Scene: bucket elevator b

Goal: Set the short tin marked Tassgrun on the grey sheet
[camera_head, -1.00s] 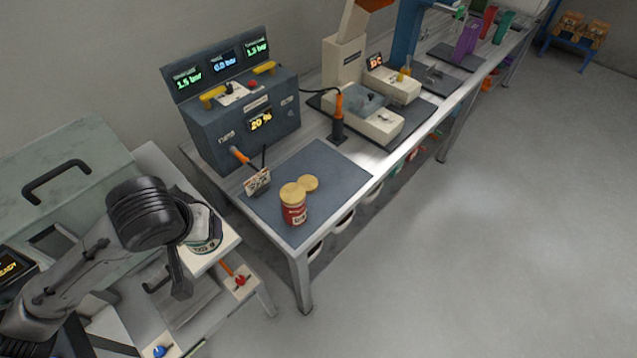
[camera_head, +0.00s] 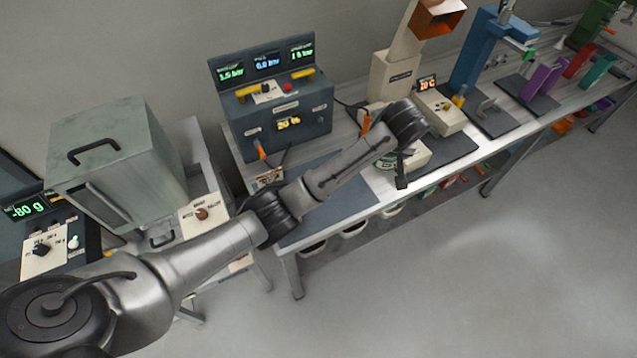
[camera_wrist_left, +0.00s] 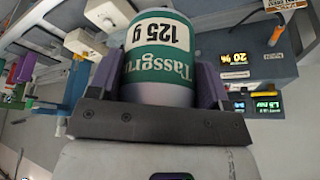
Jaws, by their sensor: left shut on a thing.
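The short tin marked Tassgrun (camera_wrist_left: 158,55), with a green and white label reading 125 g, fills the middle of the left wrist view. My left gripper (camera_wrist_left: 160,85) is shut on it, one finger on each side. In the head view the gripper (camera_head: 397,165) is at the right end of the grey sheet, and part of the tin (camera_head: 384,164) shows beside it. Its height above the bench is hard to tell. The dark grey sheet (camera_head: 345,212) lies flat on the near end of the bench, partly hidden by my left arm. My right gripper is not in view.
A dark control box (camera_head: 285,115) with displays stands behind the sheet. A cream machine (camera_head: 440,115) stands to the right on a dark mat. A small holder (camera_head: 268,177) sits at the sheet's left back. The sheet's front right part is bare.

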